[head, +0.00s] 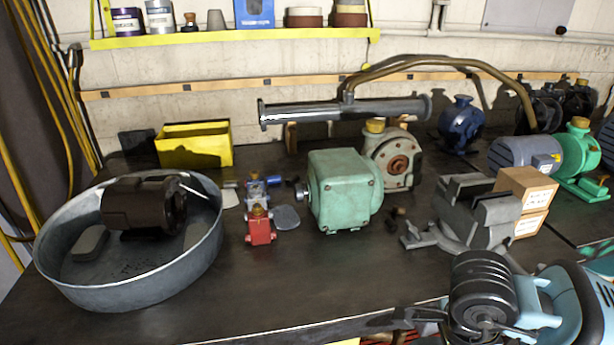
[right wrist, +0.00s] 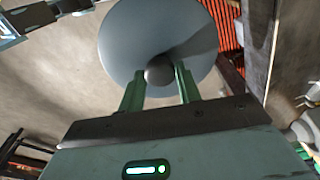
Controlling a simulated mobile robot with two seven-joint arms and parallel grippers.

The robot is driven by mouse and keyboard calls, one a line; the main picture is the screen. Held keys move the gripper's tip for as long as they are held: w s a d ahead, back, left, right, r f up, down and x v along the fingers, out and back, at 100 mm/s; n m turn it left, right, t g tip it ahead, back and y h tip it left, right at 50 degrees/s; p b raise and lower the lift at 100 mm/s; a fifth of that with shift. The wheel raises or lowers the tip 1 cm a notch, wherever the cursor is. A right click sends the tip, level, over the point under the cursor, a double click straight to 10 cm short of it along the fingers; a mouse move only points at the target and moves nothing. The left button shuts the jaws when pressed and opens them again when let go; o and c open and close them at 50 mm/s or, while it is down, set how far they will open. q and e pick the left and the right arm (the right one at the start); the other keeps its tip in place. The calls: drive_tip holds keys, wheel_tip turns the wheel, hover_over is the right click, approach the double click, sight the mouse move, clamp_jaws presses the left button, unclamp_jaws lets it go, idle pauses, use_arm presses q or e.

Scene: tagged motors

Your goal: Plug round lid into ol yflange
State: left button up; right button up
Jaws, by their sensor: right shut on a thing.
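My right gripper (right wrist: 159,84) is shut on the small dark knob of a round grey lid (right wrist: 150,38) in the right wrist view. The lid's disc is beyond the fingertips, its knob side facing the camera. No lid can be made out in the head view, where part of my right arm fills the lower right corner. A grey pipe with flanged ends (head: 345,111) lies across the back of the bench. A cream pump (head: 393,172) with a round rusty flange face stands below its right half. No readable label tells which one is the task's flange. My left gripper is not in view.
A metal basin (head: 60,262) holding a dark motor stands at left. A green gearbox (head: 342,190), a small red part (head: 260,228) and a grey vise (head: 470,210) occupy the middle. Boxes (head: 525,200) and more motors crowd the right. The front middle of the bench (head: 300,290) is clear.

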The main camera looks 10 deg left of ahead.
drive_tip(key=n, duration=0.3)
drive_tip(key=shift+s+d+f+n+t, duration=0.15)
drive_tip(key=shift+s+d+n+t, duration=0.1)
drive_tip(key=shift+d+n+t, duration=0.05)
drive_tip(key=n, duration=0.3)
drive_tip(key=n+p, duration=0.1)
drive_tip(key=n, duration=0.1)
drive_tip(key=shift+s+d+f, duration=0.3)
drive_tip(key=shift+d, duration=0.05)
drive_tip(key=n, duration=0.3)
drive_tip(key=shift+s+d+f+n+t+y+p, duration=0.2)
drive_tip(key=shift+d+n+t+y+p, duration=0.1)
drive_tip(key=shift+y+p, duration=0.1)
drive_tip(key=n, duration=0.3)
drive_tip(key=shift+s+d+f+n, duration=0.1)
drive_tip(key=shift+s+d+n, duration=0.2)
drive_tip(key=shift+n, duration=0.1)
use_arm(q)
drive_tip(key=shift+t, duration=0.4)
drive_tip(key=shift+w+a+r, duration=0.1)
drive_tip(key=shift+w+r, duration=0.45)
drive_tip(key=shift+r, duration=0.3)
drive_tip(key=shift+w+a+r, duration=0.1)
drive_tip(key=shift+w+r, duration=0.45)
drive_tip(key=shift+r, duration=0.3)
use_arm(e)
drive_tip(key=shift+f+n+t+y, duration=0.1)
drive_tip(key=shift+n+t+y, duration=0.2)
drive_tip(key=shift+n, duration=0.5)
